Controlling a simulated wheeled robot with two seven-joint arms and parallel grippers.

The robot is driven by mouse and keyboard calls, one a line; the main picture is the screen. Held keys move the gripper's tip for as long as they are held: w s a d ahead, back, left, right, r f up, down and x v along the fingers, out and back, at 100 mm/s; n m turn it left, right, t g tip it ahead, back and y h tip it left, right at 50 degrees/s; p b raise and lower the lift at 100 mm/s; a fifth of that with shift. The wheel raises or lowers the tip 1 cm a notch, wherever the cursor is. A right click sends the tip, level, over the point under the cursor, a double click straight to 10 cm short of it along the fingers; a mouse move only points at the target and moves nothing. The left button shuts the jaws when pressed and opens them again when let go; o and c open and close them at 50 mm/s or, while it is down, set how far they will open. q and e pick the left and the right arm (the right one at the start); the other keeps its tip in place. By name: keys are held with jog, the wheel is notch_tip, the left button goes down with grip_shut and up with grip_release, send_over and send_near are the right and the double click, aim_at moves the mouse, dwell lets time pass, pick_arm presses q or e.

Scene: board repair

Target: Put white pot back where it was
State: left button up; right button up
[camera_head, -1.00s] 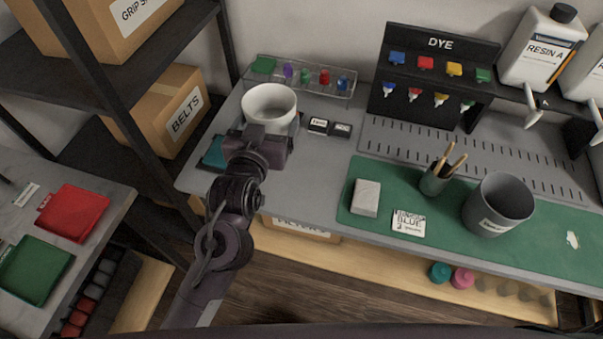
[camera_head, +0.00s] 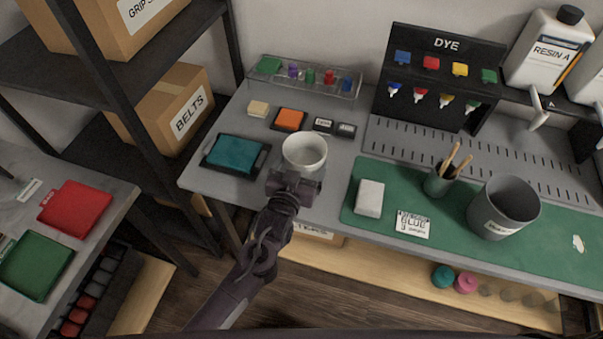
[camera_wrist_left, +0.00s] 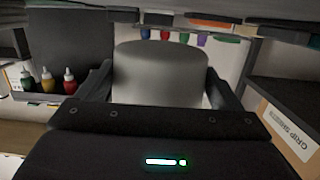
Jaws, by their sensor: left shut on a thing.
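The white pot (camera_head: 305,150) is in my left gripper (camera_head: 297,178), over the grey bench near its front edge, just left of the green mat. Its open top faces up. In the left wrist view the pot (camera_wrist_left: 160,72) fills the space between the two dark fingers, which are shut on its sides. I cannot tell whether its base touches the bench. My right gripper is not in view.
A teal pad (camera_head: 234,154), an orange pad (camera_head: 290,119) and a cream block (camera_head: 259,108) lie left and behind. The green mat (camera_head: 385,238) holds a white block (camera_head: 369,198), a brush cup (camera_head: 438,182) and a grey bin (camera_head: 503,208). A clear rack (camera_head: 305,78) stands behind.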

pick_arm(q)
jog(key=shift+f, duration=1.95)
jog(key=shift+f, duration=0.1)
jog(key=o, duration=0.9)
jog(key=shift+s+a, duration=0.1)
jog(key=shift+s, duration=0.25)
jog(key=v, duration=1.1)
jog(key=shift+s, duration=0.2)
jog(key=shift+a, duration=0.1)
